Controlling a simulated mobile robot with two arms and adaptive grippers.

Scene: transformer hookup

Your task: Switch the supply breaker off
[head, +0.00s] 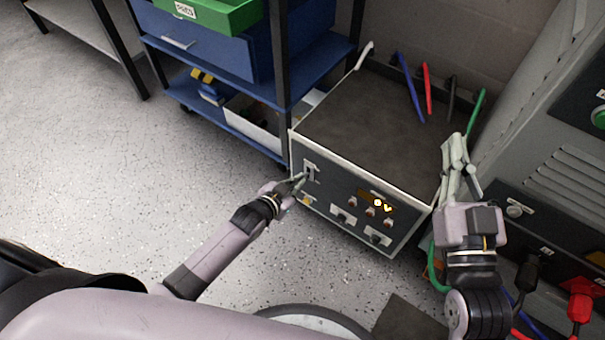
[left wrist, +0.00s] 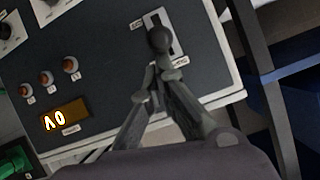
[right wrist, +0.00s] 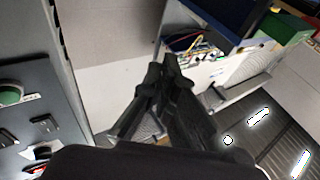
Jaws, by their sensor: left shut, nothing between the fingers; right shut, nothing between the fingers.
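The supply breaker (head: 311,171) is a lever in an upright pale slot at the left of the dark front panel (head: 334,192) of a grey box. In the left wrist view its dark round knob (left wrist: 160,38) stands out of the slot; I cannot tell whether it is on or off. My left gripper (head: 302,180) is shut and empty. Its fingertips (left wrist: 162,72) are close beside the knob; whether they touch it is unclear. My right gripper (head: 453,140) is shut and empty, raised by the box's right side, and also shows in the right wrist view (right wrist: 160,68).
The panel also carries a lit display (head: 377,202) that seems to read 0 V, and several orange buttons and knobs. A blue shelf cart (head: 240,75) stands left of the box and a grey cabinet (head: 540,110) right.

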